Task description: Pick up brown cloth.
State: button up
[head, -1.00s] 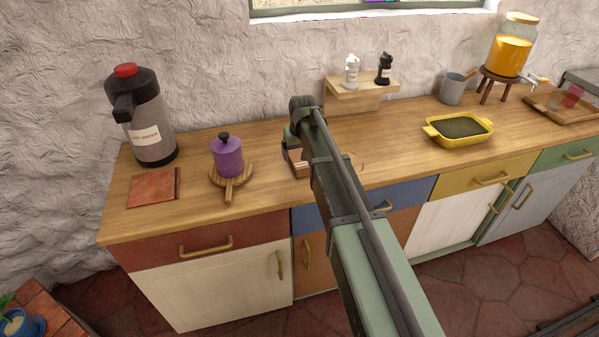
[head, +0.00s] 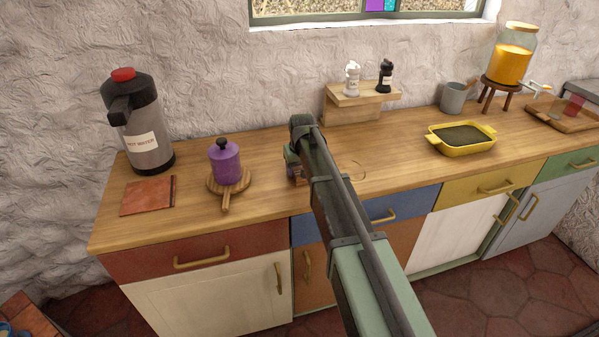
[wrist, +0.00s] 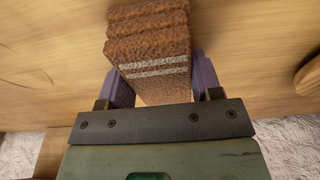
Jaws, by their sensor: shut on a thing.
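The brown cloth (wrist: 150,50) is a folded, rough-textured stack with two pale stripes. In the wrist view it sits between the two purple fingers of my gripper (wrist: 158,82), which is shut on it. In the head view my gripper (head: 298,172) is over the counter right of the purple pot, mostly hidden behind my arm. Only a small brown part of the cloth shows there. I cannot tell whether the cloth touches the counter.
A purple pot (head: 224,162) on a round wooden board (head: 229,189) stands just left of my gripper. Further left are a flask (head: 143,130) and a flat reddish-brown square (head: 148,196). A small shelf (head: 350,110) with two shakers stands behind; a yellow dish (head: 461,139) is right.

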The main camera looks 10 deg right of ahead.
notch_tip(320, 180, up, 20)
jog(key=p, duration=2)
